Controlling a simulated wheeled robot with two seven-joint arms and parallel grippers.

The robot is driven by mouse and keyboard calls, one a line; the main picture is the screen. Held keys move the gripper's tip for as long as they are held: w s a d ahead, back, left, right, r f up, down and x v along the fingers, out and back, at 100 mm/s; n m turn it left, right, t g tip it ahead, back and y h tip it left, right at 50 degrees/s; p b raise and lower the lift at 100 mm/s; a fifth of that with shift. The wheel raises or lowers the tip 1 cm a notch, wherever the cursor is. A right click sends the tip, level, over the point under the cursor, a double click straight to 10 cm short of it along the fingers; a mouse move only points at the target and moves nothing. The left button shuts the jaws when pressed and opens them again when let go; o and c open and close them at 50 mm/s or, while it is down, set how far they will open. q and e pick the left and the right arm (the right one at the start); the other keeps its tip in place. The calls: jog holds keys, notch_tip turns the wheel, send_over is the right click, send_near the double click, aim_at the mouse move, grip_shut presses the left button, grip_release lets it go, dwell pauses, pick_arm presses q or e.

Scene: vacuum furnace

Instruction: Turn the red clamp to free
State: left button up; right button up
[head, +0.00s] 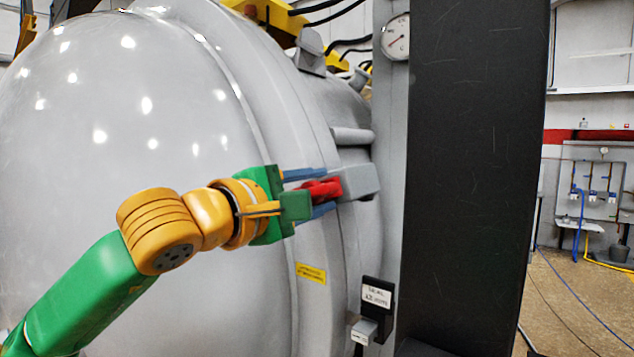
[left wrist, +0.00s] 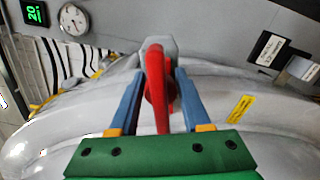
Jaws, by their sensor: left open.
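The red clamp (head: 322,189) sits on a grey block (head: 358,181) at the flange of the large grey furnace door. In the left wrist view the clamp (left wrist: 158,88) stands as a red handle in the middle. My left gripper (head: 325,191) reaches it from the left, with its blue fingers on either side of the clamp. The left wrist view shows the gripper (left wrist: 158,85) open, with a gap on both sides of the red handle. The clamp's far end meets the grey block between the fingertips. My right gripper is in neither view.
The rounded furnace door (head: 120,110) fills the left. A dark post (head: 470,180) stands to the right. A round gauge (head: 396,37) is above, and a small labelled box (head: 377,296) is below the clamp. A yellow label (head: 311,273) is on the shell.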

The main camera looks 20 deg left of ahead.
pick_arm(q)
jog(key=shift+w, duration=0.15)
jog(key=shift+f, duration=0.1)
grip_shut()
jog(key=shift+f, duration=0.1)
jog(key=shift+n+b, duration=4.25)
jog(key=shift+n, duration=4.65)
jog(key=shift+r, duration=0.2)
